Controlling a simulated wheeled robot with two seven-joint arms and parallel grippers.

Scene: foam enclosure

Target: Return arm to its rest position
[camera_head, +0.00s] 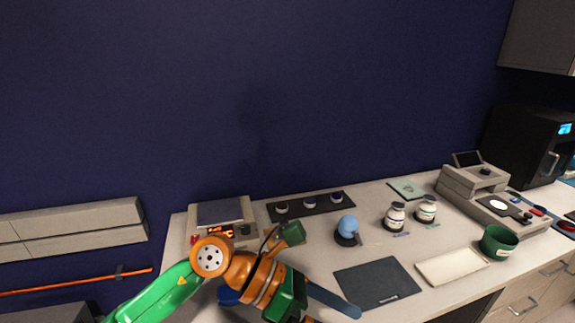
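My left arm (238,268), green and orange, comes in from the lower left and bends over the left part of the white counter (320,255). Its far end is folded, with a green block turned up toward the back. Blue bar-like parts (333,300) show on either side of the arm's lower end; I cannot tell whether they belong to the gripper. I cannot make out the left fingertips or anything held. My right arm and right gripper are not in view.
Close behind the arm stands a scale (222,215). A dark holder (311,205), blue ball-topped item (347,227), two jars (395,215), dark mat (378,283), white tray (452,265) and green bowl (498,242) lie rightward. A grey instrument (490,195) stands far right.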

